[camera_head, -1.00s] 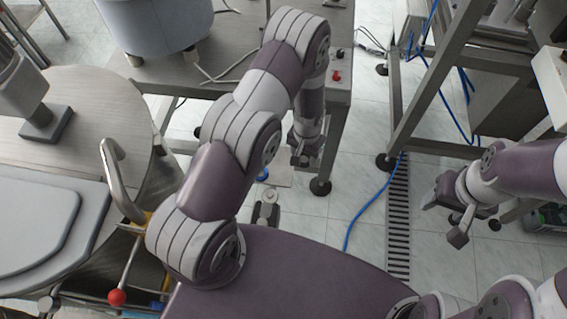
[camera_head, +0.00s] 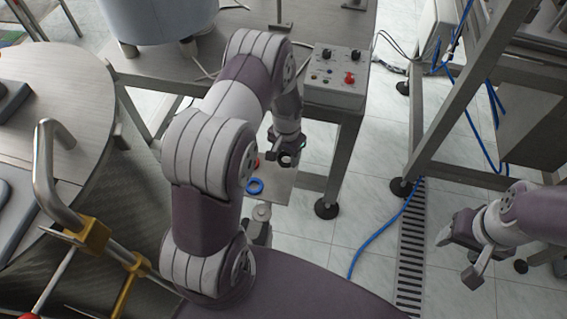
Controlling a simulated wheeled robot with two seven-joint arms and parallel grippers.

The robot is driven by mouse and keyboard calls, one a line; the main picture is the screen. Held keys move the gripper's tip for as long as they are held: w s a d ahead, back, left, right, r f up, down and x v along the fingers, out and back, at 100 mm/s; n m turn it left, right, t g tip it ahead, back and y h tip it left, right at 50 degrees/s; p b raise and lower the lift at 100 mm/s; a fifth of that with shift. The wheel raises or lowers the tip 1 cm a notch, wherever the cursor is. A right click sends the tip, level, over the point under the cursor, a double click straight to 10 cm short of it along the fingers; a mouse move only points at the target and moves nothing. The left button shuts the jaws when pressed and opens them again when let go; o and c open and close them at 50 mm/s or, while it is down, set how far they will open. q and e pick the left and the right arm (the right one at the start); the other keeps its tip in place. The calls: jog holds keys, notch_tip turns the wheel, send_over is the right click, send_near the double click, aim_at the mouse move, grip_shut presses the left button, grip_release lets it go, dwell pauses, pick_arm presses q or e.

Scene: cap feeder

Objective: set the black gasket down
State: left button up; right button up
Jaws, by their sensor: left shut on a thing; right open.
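My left gripper (camera_head: 286,154) is shut on a small dark ring, the black gasket (camera_head: 287,159). It is small in the view and partly hidden by the fingers. The gripper points down over a small pale plate (camera_head: 277,188) beside the steel table. I cannot tell whether the gasket touches the plate. A blue ring (camera_head: 255,186) lies on the plate's left part, and a red piece (camera_head: 257,163) shows behind it, partly hidden by my arm. My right gripper (camera_head: 458,259) is open and empty over the floor at the right.
A steel table (camera_head: 340,125) with a control box (camera_head: 337,77) stands just behind my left gripper. A round steel table (camera_head: 70,90) and a bent handle (camera_head: 45,170) are at the left. A steel frame (camera_head: 455,100) stands at the right. Open floor lies between my arms.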

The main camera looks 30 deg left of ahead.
pick_arm(q)
jog(key=shift+a+f, duration=0.3)
jog(key=shift+a, duration=0.05)
notch_tip(320, 180, down, 4)
jog(key=shift+r+b, duration=0.1)
jog(key=shift+b, duration=0.3)
